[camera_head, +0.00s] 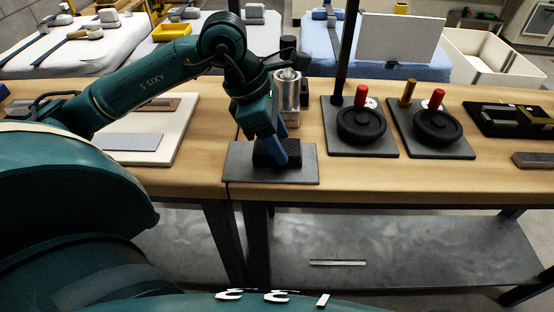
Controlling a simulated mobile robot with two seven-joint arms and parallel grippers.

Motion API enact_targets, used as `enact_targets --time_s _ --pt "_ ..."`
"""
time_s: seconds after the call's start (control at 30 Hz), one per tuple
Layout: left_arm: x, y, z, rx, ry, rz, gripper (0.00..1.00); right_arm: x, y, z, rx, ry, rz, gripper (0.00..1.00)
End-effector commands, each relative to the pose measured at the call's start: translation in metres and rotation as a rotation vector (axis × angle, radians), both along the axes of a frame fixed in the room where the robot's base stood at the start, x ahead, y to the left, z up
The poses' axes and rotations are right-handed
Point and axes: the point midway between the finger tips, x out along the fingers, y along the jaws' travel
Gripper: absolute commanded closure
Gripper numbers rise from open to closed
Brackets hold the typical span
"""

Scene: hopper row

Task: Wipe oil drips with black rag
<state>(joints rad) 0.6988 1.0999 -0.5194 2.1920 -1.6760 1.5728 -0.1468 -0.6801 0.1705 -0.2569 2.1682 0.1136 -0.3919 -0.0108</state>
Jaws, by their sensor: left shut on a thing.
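My left gripper (272,152) points down at the table's front edge, its blue fingers shut on the black rag (290,155). The rag is a small dark textured piece, partly hidden by the fingers, low over or on a dark grey plate (240,165). I cannot tell whether it touches the plate. No oil drips can be made out; the gripper and rag hide part of the plate. A metal cylinder (287,90) stands just behind the gripper. My right gripper is not in view.
Right of the plate are two black handwheels (361,125) (438,127) with red knobs on grey plates. A black tray (500,120) is farther right. A white board (180,145) lies left on the wooden table (390,180). A dark post (346,50) rises behind.

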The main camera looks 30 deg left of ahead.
Motion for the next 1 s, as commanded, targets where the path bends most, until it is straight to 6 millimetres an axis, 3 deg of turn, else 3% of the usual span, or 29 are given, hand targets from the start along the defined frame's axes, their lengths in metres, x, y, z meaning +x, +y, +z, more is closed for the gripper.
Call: enact_targets --time_s 0.4,0.67,1.0 --pt "0.006 0.004 -0.001 0.001 0.001 -0.001 0.76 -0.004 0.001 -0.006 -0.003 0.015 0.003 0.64" --pt "0.006 0.004 0.015 0.001 -0.001 -0.001 0.76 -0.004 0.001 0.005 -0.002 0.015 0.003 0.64" --pt "0.006 0.004 0.017 0.000 0.002 -0.001 0.76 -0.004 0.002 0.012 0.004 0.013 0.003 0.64"
